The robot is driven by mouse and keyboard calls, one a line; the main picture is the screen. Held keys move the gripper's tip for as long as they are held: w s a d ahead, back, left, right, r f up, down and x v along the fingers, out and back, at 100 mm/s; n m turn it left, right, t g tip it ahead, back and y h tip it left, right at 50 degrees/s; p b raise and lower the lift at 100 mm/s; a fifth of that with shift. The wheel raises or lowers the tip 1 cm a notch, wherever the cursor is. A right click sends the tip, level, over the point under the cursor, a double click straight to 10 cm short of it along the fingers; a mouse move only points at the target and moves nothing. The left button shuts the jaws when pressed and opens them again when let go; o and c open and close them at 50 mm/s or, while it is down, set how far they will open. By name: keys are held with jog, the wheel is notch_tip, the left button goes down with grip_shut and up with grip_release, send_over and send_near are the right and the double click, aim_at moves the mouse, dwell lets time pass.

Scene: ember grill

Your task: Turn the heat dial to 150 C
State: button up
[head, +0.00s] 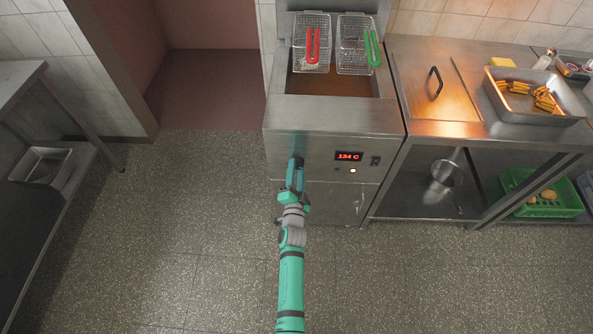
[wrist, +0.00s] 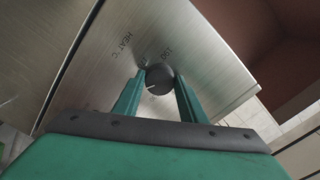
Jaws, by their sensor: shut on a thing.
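The heat dial (wrist: 159,81) is a dark round knob with a light pointer line, on the steel front of the fryer. In the wrist view my gripper (wrist: 157,88) has one green finger on each side of the dial and is shut on it. In the head view my gripper (head: 297,163) reaches the left part of the fryer front (head: 325,145) and hides the dial. The red display (head: 349,156) appears to read 134 C. A small lit lamp (head: 352,170) is below it.
Two wire baskets, one with a red handle (head: 313,45) and one with a green handle (head: 371,48), hang over the fryer vat (head: 330,84). A steel counter with a tray of fries (head: 535,110) stands to the right. Floor left of my arm is clear.

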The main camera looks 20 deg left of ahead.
jog(key=shift+m, duration=0.3)
dwell(0.4)
jog(key=o, duration=1.1)
jog(key=shift+c, duration=0.2)
jog(key=shift+s, duration=0.1)
jog(key=v, duration=1)
jog(key=shift+s, duration=0.35)
jog(key=shift+d, duration=0.1)
